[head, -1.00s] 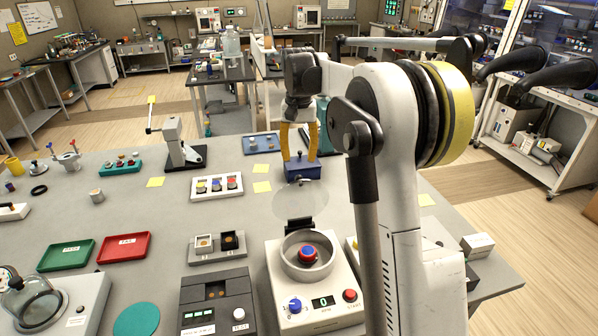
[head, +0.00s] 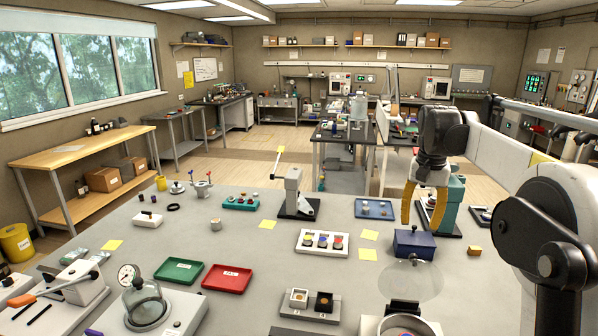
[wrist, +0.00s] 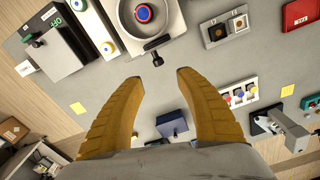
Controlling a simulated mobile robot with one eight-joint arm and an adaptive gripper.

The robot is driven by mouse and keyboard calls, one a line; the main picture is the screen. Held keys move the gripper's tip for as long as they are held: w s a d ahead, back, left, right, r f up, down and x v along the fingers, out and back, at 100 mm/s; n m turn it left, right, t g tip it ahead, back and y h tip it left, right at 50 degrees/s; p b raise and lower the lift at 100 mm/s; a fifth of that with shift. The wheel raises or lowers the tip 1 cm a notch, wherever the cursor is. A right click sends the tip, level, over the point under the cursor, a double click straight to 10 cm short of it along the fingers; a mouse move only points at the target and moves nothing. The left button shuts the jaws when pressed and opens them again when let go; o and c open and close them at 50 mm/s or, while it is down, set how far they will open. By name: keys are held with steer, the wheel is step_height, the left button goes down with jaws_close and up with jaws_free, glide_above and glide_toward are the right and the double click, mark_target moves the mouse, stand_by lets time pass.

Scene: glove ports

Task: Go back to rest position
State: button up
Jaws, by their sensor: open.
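My gripper (head: 423,206) has two yellow ribbed fingers and points down above the grey table (head: 215,250). In the wrist view the fingers (wrist: 160,78) are spread apart with nothing between them, so it is open and empty. A dark blue box (head: 414,244) stands below and near the fingers in the head view; in the wrist view it shows between the fingers, lower down (wrist: 172,122). I cannot tell the exact height of the fingers above it. My white arm covers the right side of the head view.
Green tray (head: 179,271), red tray (head: 227,278) and a white three-button panel (head: 321,242) lie on the table. A lever press (head: 297,195) stands upright near the back edge. The floor behind the table is open.

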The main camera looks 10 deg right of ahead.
steer(key=s+a+f+n+t+b, duration=0.25)
steer(key=s+a+b, duration=0.25)
steer(key=s+a, duration=0.25)
steer(key=s+a+f+n+t+b, duration=0.1)
steer(key=s+a+f+b, duration=0.3)
steer(key=s+f, duration=0.6)
steer(key=s+a+f+n+t+b, duration=0.2)
steer(key=s+a+f+b, duration=0.3)
steer(key=s+f, duration=0.5)
steer(key=shift+s+a+f+t, duration=0.2)
steer(key=shift+s+a+t, duration=0.1)
steer(key=shift+a+t, duration=0.45)
steer(key=shift+n, duration=0.25)
steer(key=shift+c, duration=0.8)
steer(key=shift+d, duration=0.1)
